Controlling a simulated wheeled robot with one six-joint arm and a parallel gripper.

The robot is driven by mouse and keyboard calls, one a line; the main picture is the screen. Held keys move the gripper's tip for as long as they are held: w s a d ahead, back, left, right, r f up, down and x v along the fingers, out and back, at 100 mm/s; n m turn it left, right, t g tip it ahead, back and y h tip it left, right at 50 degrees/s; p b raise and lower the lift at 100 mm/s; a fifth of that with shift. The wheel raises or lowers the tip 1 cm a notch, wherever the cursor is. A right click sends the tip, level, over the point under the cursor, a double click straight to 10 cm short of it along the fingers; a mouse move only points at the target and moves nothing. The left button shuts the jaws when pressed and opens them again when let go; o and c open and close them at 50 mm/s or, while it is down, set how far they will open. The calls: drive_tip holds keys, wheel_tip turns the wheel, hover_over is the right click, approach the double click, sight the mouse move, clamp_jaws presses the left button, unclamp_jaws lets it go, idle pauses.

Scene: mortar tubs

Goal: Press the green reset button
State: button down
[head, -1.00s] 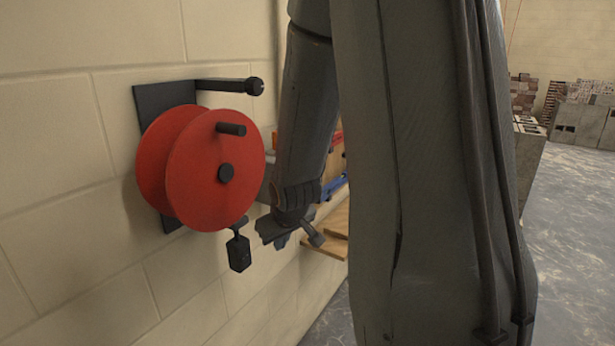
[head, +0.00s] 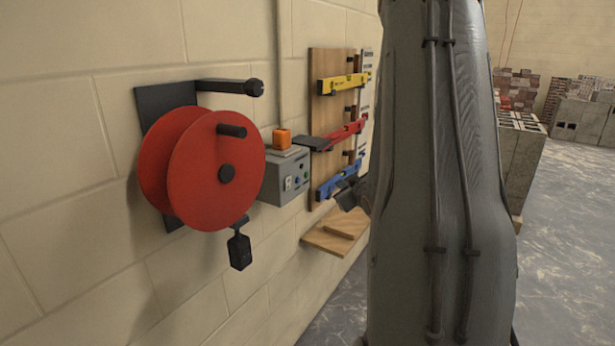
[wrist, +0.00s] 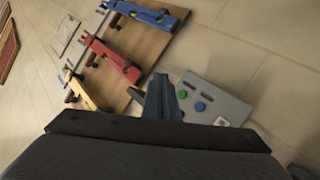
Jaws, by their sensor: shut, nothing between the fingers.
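The green button (wrist: 182,94) shows in the wrist view on the face of a grey control box (wrist: 222,98), beside a blue button (wrist: 200,107). The same box (head: 285,178) is on the wall behind the red reel in the head view, where its buttons are too small to tell apart surely. My gripper (wrist: 160,92) is shut and empty. In the wrist view its tips appear just left of the green button; I cannot tell how far off the box they are. In the head view my gripper (head: 346,196) is right of the box, partly hidden by my arm.
A red hose reel (head: 208,165) sticks out from the wall left of the box. A wooden board (head: 329,112) with yellow, red and blue levels hangs to the right, above a wooden shelf (head: 335,232). An orange block (head: 281,139) sits on top of the box. Open floor lies at right.

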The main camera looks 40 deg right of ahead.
drive_tip(key=w+a+b, duration=0.2)
drive_tip(key=w+a, duration=0.1)
drive_tip(key=w, duration=0.5)
drive_tip(key=shift+a, duration=0.2)
drive_tip(key=shift+w+b, duration=0.2)
drive_tip(key=shift+b, duration=0.1)
idle(1.8)
drive_tip(key=shift+w+a, duration=0.15)
drive_tip(key=shift+w, duration=0.1)
drive_tip(key=shift+w+a+b, duration=0.15)
drive_tip(key=shift+w+b, duration=0.15)
drive_tip(key=shift+w, duration=0.05)
idle(0.6)
drive_tip(key=shift+s, duration=0.15)
drive_tip(key=shift+s+d, duration=0.3)
drive_tip(key=shift+s, duration=0.3)
idle(0.4)
drive_tip(key=s, duration=0.1)
drive_tip(key=s+d+p, duration=0.1)
drive_tip(key=s, duration=0.1)
drive_tip(key=s+d, duration=0.1)
drive_tip(key=shift+s+p, duration=0.3)
